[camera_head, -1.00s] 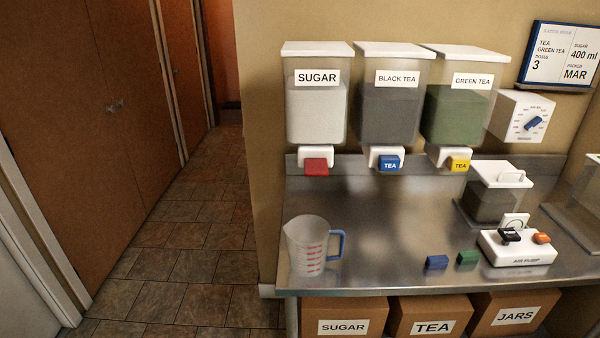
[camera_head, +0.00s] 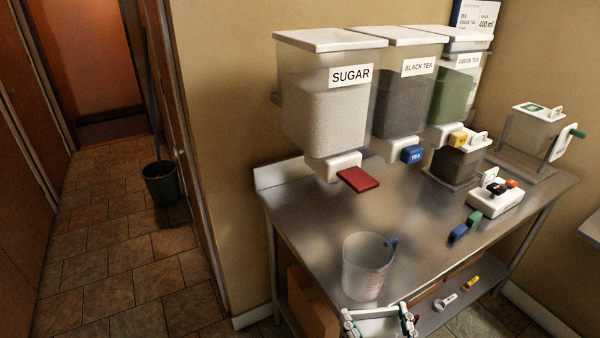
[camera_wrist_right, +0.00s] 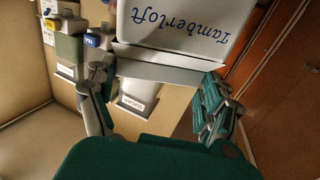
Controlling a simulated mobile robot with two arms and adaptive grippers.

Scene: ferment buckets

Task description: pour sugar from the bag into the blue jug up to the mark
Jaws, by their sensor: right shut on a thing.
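The clear measuring jug (camera_head: 366,268) with a blue handle and red marks stands upright on the steel counter near its front edge. No sugar shows in it. My right gripper (camera_head: 378,318) is at the bottom edge of the head view, just in front of the jug, with its fingers on either side of a white thing. In the right wrist view the gripper (camera_wrist_right: 156,76) is shut on a white bag (camera_wrist_right: 180,30) lettered "Tamberloft" in blue. The bag's opening and contents are out of view. My left gripper is not in view.
A red tap lever (camera_head: 358,180) juts toward the jug. Blue (camera_head: 458,233) and green (camera_head: 474,218) blocks and an air pump (camera_head: 495,197) lie to the right.

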